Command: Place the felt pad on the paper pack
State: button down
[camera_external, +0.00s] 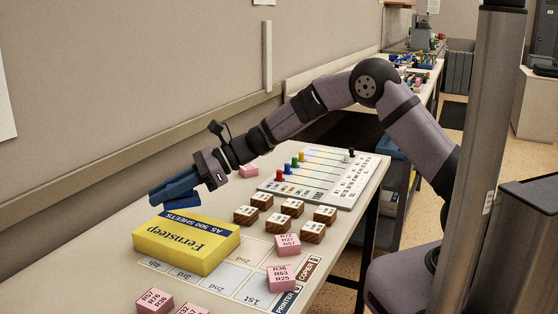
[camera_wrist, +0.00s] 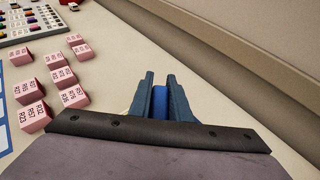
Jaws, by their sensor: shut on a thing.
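The paper pack (camera_external: 187,243) is a yellow block with blue print, lying flat on the table at the left in the external view. My gripper (camera_external: 172,190) is above the table, just behind and above the pack. It is shut on a blue piece, which I take for the felt pad; this shows between the two dark blue fingers in the wrist view (camera_wrist: 159,103). In the external view the fingers largely hide the pad. The pad appears apart from the pack. The pack cannot be made out clearly in the wrist view.
Several wooden blocks (camera_external: 246,215) and pink labelled blocks (camera_external: 282,278) stand right of and in front of the pack. A printed mat (camera_external: 230,275) lies beside it. A white board with coloured pegs (camera_external: 325,177) is farther back. The wall (camera_external: 120,90) runs along the table's left side.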

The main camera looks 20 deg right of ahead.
aim_at(168, 231)
jog(key=shift+f+p, duration=0.35)
jog(key=shift+f, duration=3)
jog(key=shift+f+b, duration=0.2)
jog(key=shift+b, duration=0.1)
jog(key=c, duration=1.6)
grip_release()
jog(key=shift+c, duration=0.2)
jog(key=shift+r, duration=0.1)
jog(key=shift+r+p, duration=0.15)
jog(key=shift+p, duration=0.15)
jog(key=b+v, duration=0.2)
jog(key=v, duration=1)
jog(key=shift+w, duration=0.1)
